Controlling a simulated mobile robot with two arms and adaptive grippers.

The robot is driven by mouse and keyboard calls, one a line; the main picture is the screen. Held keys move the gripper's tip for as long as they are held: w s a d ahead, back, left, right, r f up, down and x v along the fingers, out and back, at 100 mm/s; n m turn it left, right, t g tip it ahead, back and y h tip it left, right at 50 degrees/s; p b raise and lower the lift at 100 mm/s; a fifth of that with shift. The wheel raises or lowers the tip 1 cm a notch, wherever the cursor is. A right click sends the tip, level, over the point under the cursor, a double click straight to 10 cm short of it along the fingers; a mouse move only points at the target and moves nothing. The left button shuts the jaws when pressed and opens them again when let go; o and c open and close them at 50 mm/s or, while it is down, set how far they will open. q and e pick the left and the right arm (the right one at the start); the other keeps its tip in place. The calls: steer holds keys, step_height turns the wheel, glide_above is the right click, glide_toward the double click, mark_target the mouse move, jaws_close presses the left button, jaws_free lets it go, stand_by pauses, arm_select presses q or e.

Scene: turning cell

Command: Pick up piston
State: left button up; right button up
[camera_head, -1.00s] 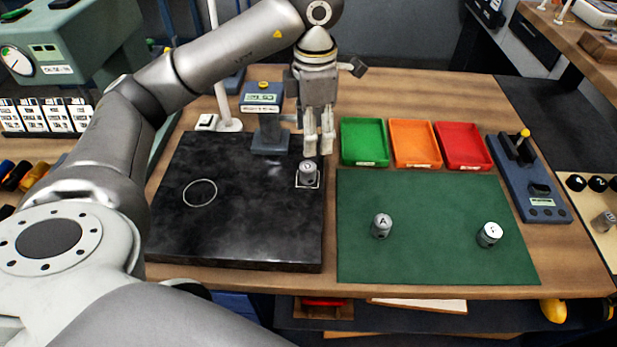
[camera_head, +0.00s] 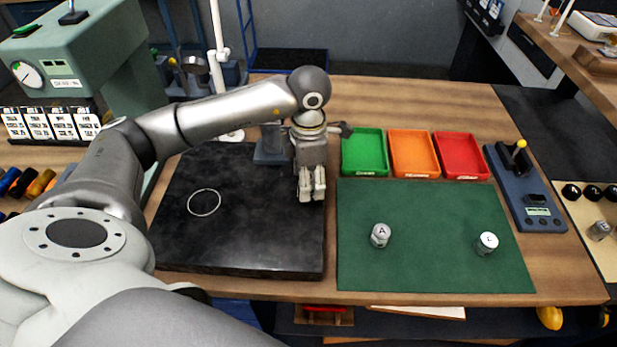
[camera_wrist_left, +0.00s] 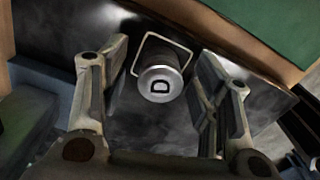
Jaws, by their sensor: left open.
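My left gripper (camera_head: 311,197) is open above the right side of the black stone plate (camera_head: 235,245), pointing down. In the left wrist view a metal piston marked D (camera_wrist_left: 159,84) stands at a white square outline on the plate, between and beyond the two open fingers; I see no contact. In the head view my gripper hides that piston. Piston A (camera_head: 380,235) and another lettered piston (camera_head: 486,243) stand on the green mat (camera_head: 430,270). My right gripper is in neither view.
Green (camera_head: 363,172), orange (camera_head: 414,172) and red (camera_head: 461,173) trays stand behind the mat. A gauge stand (camera_head: 270,145) is close behind my gripper. A blue lever device (camera_head: 533,212) stands right of the mat. A white circle marks the bare left part of the plate.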

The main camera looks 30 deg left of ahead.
arm_select(q)
steer(key=shift+f, duration=0.15)
steer(key=shift+w, duration=0.1)
jaws_close()
